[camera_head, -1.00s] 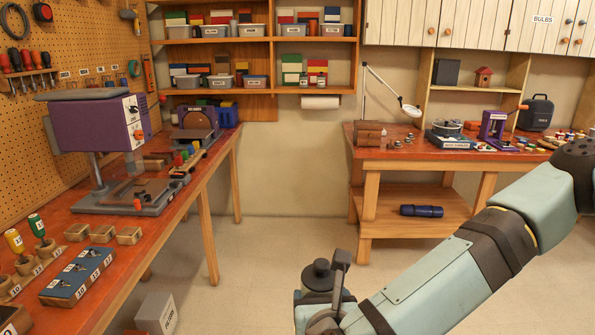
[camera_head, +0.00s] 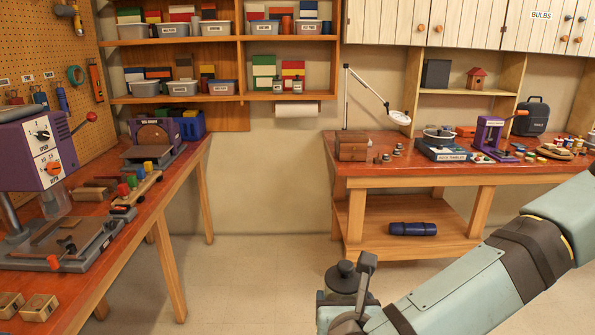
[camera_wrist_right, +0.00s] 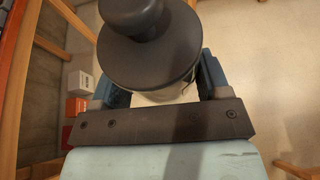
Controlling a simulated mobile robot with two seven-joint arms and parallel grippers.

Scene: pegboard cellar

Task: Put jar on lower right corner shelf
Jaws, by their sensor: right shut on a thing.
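The jar (camera_head: 343,277) has a dark lid with a round knob and shows at the bottom centre of the head view. My right gripper (camera_wrist_right: 160,78) is shut around it, one finger on each side. In the right wrist view the jar's dark lid (camera_wrist_right: 145,50) covers much of its pale body. The jar is held in the air over the floor, in front of the right bench. That bench has a lower wooden shelf (camera_head: 385,240). A small open shelf (camera_head: 470,93) with a birdhouse stands above the bench top. My left gripper is out of view.
A dark blue cylinder (camera_head: 412,229) lies on the right bench's lower shelf. The right bench top (camera_head: 375,168) carries a rock tumbler, a purple press and small jars. A left bench (camera_head: 95,265) holds a purple drill press. Clear floor (camera_head: 260,270) lies between the benches.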

